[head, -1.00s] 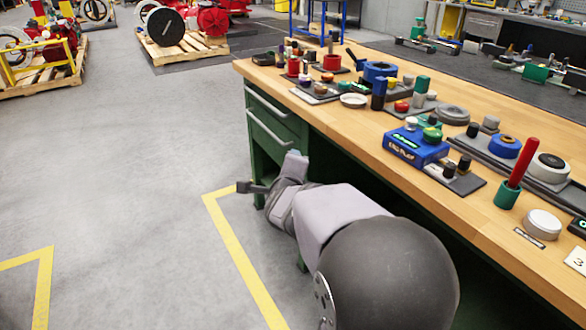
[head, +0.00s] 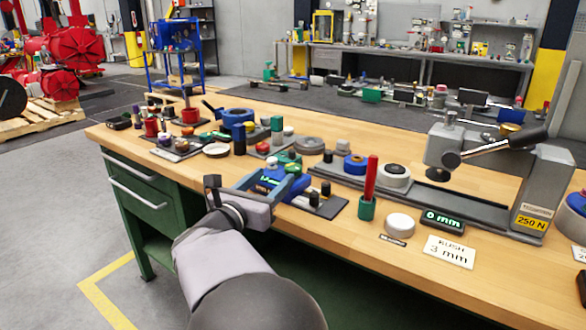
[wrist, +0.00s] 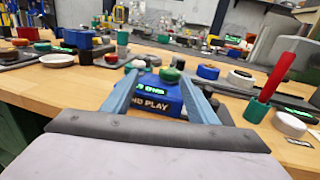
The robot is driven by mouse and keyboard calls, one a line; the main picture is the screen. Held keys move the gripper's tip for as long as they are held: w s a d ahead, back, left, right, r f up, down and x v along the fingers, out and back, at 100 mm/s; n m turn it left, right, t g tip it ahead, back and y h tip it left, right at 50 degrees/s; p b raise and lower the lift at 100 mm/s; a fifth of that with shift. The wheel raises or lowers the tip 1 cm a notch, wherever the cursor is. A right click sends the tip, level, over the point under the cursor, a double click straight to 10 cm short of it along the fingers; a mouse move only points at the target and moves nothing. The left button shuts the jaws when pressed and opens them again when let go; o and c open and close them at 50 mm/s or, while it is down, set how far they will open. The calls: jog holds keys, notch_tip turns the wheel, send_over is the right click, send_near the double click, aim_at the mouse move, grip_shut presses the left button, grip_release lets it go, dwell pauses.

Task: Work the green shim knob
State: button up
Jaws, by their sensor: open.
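The green knob (head: 290,159) sits on top of a blue box near the bench's front edge. In the wrist view the green knob (wrist: 170,74) shows beyond my fingers, beside a pale knob. The blue box (wrist: 155,97) has a lit green display and the lettering "ND PLAY", partly cut off by a finger. My gripper (head: 276,177) is open, with its two blue-grey fingers pointing at the box. In the wrist view my gripper (wrist: 161,74) frames the box between its fingers. Nothing is held. Contact with the box cannot be told.
A red rod in a green holder (head: 367,206) stands right of the box, with a white disc (head: 400,225) nearby. A dark plate with black posts (head: 322,204) lies beside the box. A grey press (head: 546,190) stands farther right. Several small parts crowd the bench to the left.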

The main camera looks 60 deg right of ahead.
aim_at(293, 166)
jog(key=shift+s+d+f+m+g, duration=0.1)
jog(key=shift+s+d+m+g, duration=0.4)
jog(key=shift+s, duration=0.3)
jog(key=shift+w+d+p, duration=0.1)
jog(key=shift+w+d, duration=0.05)
jog(key=shift+d, duration=1.05)
jog(key=shift+w+d+p, duration=0.1)
jog(key=shift+w+d, duration=0.1)
jog(key=shift+d, duration=1.05)
jog(key=shift+w+d+p, duration=0.1)
jog(key=shift+w+d, duration=0.05)
jog(key=shift+d, duration=1.05)
jog(key=shift+c, duration=0.7)
jog(key=c, duration=0.9)
